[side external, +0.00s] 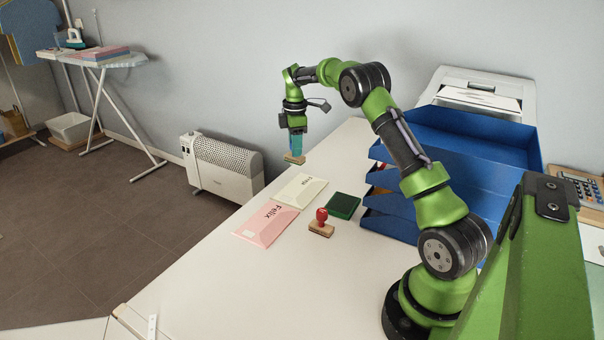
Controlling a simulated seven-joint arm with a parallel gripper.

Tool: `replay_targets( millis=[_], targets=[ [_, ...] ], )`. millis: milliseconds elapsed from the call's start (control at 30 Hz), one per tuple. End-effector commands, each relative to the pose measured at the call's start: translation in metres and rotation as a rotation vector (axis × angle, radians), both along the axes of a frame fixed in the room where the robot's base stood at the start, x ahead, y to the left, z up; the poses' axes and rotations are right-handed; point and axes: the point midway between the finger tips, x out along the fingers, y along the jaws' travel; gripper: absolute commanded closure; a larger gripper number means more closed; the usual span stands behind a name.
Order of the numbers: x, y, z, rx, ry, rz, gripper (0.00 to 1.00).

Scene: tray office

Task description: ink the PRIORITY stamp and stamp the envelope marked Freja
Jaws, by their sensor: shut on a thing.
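My gripper (296,143) is shut on a stamp with a wooden base (293,158) and holds it in the air, base down, above the far end of the table. The handle is mostly hidden by the fingers and no word on it can be read. A cream envelope (294,195) lies on the table below and nearer the camera; its short name is too small to read surely. A pink envelope (262,228) marked Felix lies beside it. A dark green ink pad (343,206) lies right of the cream envelope.
A red-handled stamp (321,220) with a wooden base stands between the pink envelope and the pad. Blue stacked trays (455,150) stand at the right, with a printer (480,88) behind and a calculator (580,187) farther right. The front left of the table (215,285) is clear.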

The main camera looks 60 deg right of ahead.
Motion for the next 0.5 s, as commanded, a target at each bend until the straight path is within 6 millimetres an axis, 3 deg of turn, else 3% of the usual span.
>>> replay_targets(
  millis=[500],
  targets=[
    [-0.002,0.001,-0.049,0.005,0.006,-0.003,0.89]
  ],
)
